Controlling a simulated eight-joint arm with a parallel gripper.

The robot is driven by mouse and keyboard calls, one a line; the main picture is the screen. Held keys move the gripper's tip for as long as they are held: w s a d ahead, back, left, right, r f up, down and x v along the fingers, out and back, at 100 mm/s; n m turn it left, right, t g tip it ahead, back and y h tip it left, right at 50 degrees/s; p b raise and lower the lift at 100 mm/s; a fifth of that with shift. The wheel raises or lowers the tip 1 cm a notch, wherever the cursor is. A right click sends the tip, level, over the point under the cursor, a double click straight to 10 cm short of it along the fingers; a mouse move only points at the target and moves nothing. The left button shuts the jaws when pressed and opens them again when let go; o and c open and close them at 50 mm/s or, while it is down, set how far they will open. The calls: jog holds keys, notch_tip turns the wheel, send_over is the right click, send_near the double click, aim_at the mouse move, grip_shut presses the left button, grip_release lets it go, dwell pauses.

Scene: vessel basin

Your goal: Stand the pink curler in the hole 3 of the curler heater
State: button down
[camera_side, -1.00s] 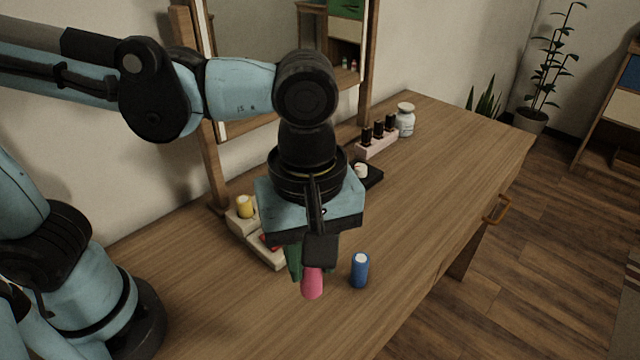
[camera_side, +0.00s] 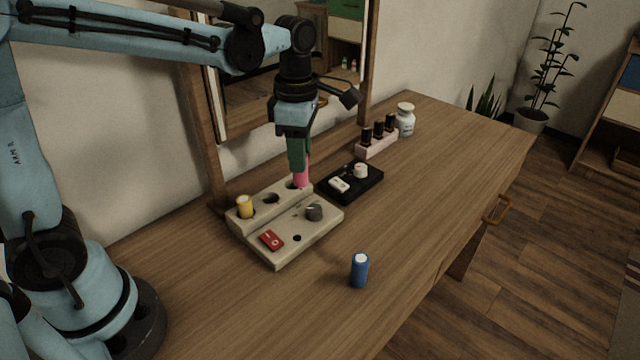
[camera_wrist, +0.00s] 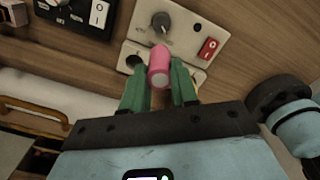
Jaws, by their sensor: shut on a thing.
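The pink curler (camera_side: 301,176) is upright between the green fingers of my gripper (camera_side: 300,165), which is shut on it. On the heater's raised back row, a yellow curler (camera_side: 245,206) stands in the left hole and the middle hole (camera_side: 271,198) is empty.
The heater has a red switch (camera_side: 271,240) and dark knob (camera_side: 314,212). A black box (camera_side: 365,184) sits close on its right. A blue curler (camera_side: 360,270) stands in front. A pink bottle rack (camera_side: 377,146) and white jar (camera_side: 405,120) are farther back. The mirror is behind.

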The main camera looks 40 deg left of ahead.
jog(key=shift+w+a+f, duration=0.5)
jog(key=shift+a+f, duration=0.5)
jog(key=shift+f, duration=0.3)
jog(key=shift+w+a+f, duration=0.45)
jog(key=shift+a+f, duration=0.5)
jog(key=shift+f, duration=0.4)
jog(key=shift+w+a+f, duration=0.5)
jog(key=shift+a+f, duration=0.5)
jog(key=shift+f, duration=0.3)
jog(key=shift+f, duration=0.1)
jog(key=c, duration=0.9)
grip_release()
jog(key=shift+o, duration=0.2)
